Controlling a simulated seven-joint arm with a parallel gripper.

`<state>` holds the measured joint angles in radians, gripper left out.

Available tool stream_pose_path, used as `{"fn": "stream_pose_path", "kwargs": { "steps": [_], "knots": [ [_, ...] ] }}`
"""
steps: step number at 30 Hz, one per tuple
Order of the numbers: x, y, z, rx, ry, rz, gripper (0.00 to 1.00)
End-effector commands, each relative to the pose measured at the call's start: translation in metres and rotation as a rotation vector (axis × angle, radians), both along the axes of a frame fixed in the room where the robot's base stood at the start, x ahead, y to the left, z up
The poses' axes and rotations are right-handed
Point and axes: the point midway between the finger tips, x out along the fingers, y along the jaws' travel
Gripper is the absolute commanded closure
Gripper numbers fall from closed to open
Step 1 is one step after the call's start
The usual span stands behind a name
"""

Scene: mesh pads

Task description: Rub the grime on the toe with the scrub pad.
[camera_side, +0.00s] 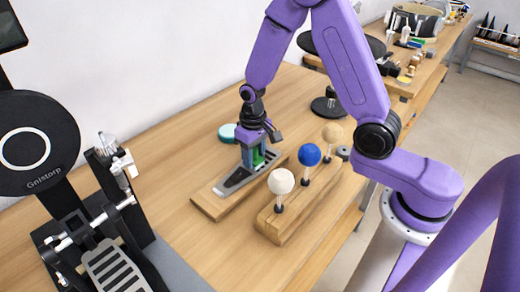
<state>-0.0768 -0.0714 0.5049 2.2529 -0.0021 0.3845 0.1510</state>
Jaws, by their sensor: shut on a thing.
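My gripper (257,158) points down and is shut on a small green thing, seemingly the scrub pad (259,156), mostly hidden between the fingers. It is at the far right part of a grey slotted metal piece (232,183), which lies on a flat wooden board (208,205). I cannot tell whether the pad touches the metal. The toe is not clearly identifiable, and no grime can be made out at this size.
A wooden block (270,231) with white (281,181), blue (308,155) and tan (332,133) balls on short stems stands close on the right. A teal round thing (227,133) lies behind the gripper. A black machine (40,150) stands at left. Bare table (165,155) lies between.

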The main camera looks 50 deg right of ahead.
Motion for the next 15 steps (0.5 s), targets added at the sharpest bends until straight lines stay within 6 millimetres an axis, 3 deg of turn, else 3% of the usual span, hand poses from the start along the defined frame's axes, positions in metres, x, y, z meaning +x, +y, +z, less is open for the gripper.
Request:
{"fn": "stream_pose_path", "kwargs": {
  "steps": [2,4,15],
  "knots": [
    [0.001,0.000,0.006,0.000,-0.003,-0.001,0.97],
    [0.002,0.000,0.026,0.002,-0.010,-0.001,0.97],
    [0.001,0.000,0.057,0.001,-0.004,-0.001,0.97]
  ]
}}
